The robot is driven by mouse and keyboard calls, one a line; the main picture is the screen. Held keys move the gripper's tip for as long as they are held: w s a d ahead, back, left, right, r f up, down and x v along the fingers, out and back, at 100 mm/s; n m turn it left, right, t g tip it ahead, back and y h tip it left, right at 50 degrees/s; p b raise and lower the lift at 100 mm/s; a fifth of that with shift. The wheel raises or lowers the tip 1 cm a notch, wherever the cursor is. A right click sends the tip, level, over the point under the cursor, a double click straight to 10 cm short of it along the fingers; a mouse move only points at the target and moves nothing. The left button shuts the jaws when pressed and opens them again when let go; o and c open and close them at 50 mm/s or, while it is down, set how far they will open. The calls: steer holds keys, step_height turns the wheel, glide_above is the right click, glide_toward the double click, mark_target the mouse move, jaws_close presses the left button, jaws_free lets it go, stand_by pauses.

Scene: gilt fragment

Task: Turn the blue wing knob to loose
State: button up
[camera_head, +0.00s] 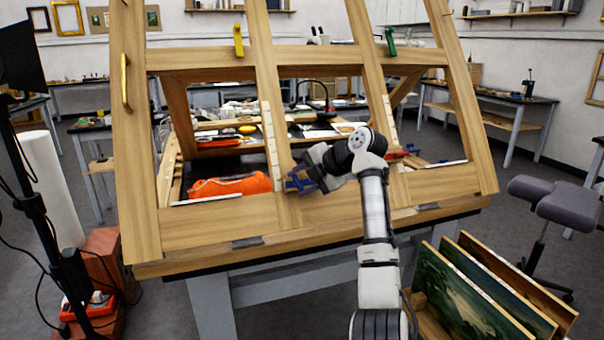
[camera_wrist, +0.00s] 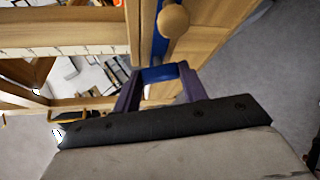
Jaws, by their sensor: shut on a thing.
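The blue wing knob (camera_wrist: 158,74) shows between my gripper's fingers in the wrist view, with a blue strip running up beside a round wooden ball. My gripper (camera_head: 300,181) is at a middle upright of the wooden easel frame (camera_head: 205,216), low on its front. In the wrist view my gripper (camera_wrist: 157,79) has its two purple fingers on either side of the blue piece and is shut on it. In the head view blue shows at the fingertips, but knob and fingers are hard to tell apart. I cannot tell how far the knob is turned.
A yellow clamp (camera_head: 238,41) and a green clamp (camera_head: 390,42) sit on the upper crossbar. An orange bundle (camera_head: 230,185) lies behind the frame, left of my gripper. Framed paintings (camera_head: 458,290) lean at the lower right near a grey stool (camera_head: 560,204).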

steer(key=n+p, duration=0.1)
steer(key=n+g+h+p, duration=0.1)
steer(key=n, duration=0.1)
steer(key=shift+a+r+h, duration=0.1)
steer(key=shift+r+h, duration=0.15)
steer(key=shift+h, duration=0.05)
steer(key=n+h+p, duration=0.2)
steer(key=n, duration=0.1)
steer(key=shift+p, duration=0.35)
steer(key=n+h+p, duration=0.2)
steer(key=n, duration=0.1)
steer(key=shift+a+h, duration=0.15)
steer(key=shift+h, duration=0.25)
steer(key=shift+a+n+h+p, duration=0.1)
steer(key=shift+n+h+p, duration=0.3)
steer(key=shift+n, duration=0.4)
steer(key=shift+f, duration=0.1)
steer(key=o, duration=1)
steer(key=b+v, duration=0.3)
steer(key=v, duration=1.1)
steer(key=shift+a+f, duration=0.1)
